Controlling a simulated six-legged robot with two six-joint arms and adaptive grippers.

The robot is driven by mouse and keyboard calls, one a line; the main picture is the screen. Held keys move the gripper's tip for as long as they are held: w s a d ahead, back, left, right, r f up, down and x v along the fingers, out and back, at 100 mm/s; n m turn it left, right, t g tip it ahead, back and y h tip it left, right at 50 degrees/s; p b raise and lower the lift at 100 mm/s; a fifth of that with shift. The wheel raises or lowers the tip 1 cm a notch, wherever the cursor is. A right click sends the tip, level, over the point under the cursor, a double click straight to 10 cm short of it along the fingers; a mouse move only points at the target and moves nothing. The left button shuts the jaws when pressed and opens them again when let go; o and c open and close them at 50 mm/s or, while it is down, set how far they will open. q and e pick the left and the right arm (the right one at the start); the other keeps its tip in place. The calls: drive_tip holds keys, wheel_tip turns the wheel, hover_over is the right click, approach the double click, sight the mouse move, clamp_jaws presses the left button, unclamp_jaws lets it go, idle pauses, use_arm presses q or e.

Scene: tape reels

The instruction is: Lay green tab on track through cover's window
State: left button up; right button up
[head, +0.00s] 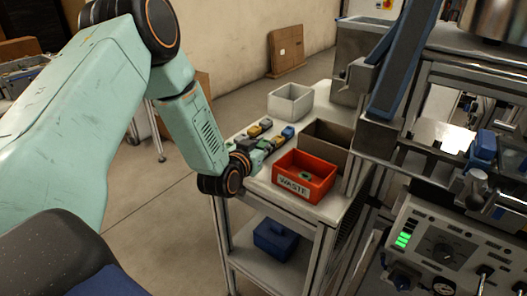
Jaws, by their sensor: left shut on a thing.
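My left arm comes in from the left, and its gripper (264,147) is low over the cart top, beside a row of small coloured reels. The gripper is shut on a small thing. That thing is too small and too covered by the fingers to make out. The row has yellow reels (254,131) and a blue reel (288,132). I cannot clearly pick out the green tab, the track or the cover's window. My right gripper is not in view.
A red WASTE bin (317,190) with something small and green in it stands just right of the gripper. A brown open box (327,147) and a light grey bin (289,108) stand behind. A machine with a control panel (437,247) fills the right side.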

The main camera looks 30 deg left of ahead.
use_arm(q)
drive_tip(key=shift+d+f, duration=0.1)
drive_tip(key=shift+f, duration=0.5)
drive_tip(key=shift+w+f, duration=0.3)
drive_tip(key=shift+w, duration=0.05)
drive_tip(key=shift+s+f, duration=0.1)
drive_tip(key=shift+s, duration=0.2)
drive_tip(key=o, duration=0.7)
drive_tip(key=shift+w+f, duration=0.1)
drive_tip(key=shift+w, duration=0.15)
drive_tip(key=shift+s, duration=0.2)
